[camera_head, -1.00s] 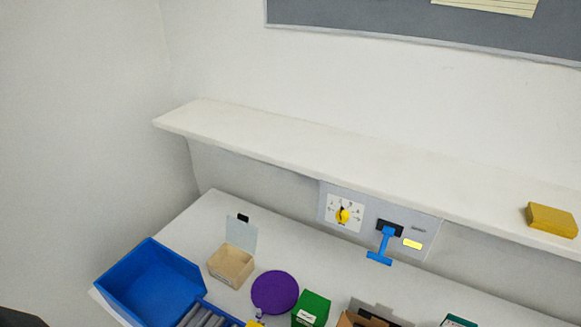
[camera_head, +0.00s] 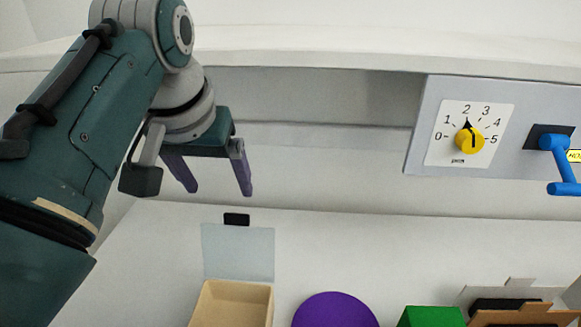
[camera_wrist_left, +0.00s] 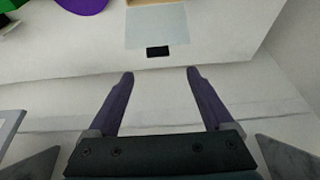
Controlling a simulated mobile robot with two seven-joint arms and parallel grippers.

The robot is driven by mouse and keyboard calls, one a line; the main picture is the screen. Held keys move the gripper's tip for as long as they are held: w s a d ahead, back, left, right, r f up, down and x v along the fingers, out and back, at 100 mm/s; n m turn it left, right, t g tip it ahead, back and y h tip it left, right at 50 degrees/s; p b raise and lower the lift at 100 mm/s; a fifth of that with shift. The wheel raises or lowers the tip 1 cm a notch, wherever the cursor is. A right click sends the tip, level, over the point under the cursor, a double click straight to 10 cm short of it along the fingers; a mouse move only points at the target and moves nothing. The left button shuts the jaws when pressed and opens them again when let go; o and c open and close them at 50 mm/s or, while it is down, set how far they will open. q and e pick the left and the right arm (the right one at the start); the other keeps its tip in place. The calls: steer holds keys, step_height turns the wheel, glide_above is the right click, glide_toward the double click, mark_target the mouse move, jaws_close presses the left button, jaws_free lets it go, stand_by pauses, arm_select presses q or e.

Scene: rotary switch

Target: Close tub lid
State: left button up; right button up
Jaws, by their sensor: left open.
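The tub (camera_head: 236,304) is a tan open box at the bottom of the head view. Its pale translucent lid (camera_head: 238,254) stands raised at the tub's back, with a black tab (camera_head: 236,219) on its top edge. My left gripper (camera_head: 218,190) is open and empty, above and behind the lid, apart from it. In the left wrist view, the lid (camera_wrist_left: 157,27) and its black tab (camera_wrist_left: 157,52) lie ahead of the two purple fingers (camera_wrist_left: 160,75). Only a strip of the tub shows at that view's top edge. My right gripper is not in view.
A purple disc (camera_head: 335,312), a green box (camera_head: 431,317) and a brown carton (camera_head: 520,316) stand right of the tub. A wall panel holds a yellow dial (camera_head: 469,139) and a blue lever (camera_head: 560,165). A white shelf (camera_head: 330,55) runs above.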

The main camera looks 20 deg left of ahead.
mark_target(236, 217)
arm_select(q)
steer(key=x, duration=0.2)
steer(key=b+x, duration=0.1)
steer(key=x, duration=0.5)
steer(key=shift+w+d+f+b, duration=0.1)
steer(key=shift+d+f+b, duration=0.15)
steer(key=shift+b, duration=0.15)
steer(key=shift+b+x, duration=0.3)
steer(key=shift+x, duration=0.5)
steer(key=shift+w, duration=0.1)
jaws_close()
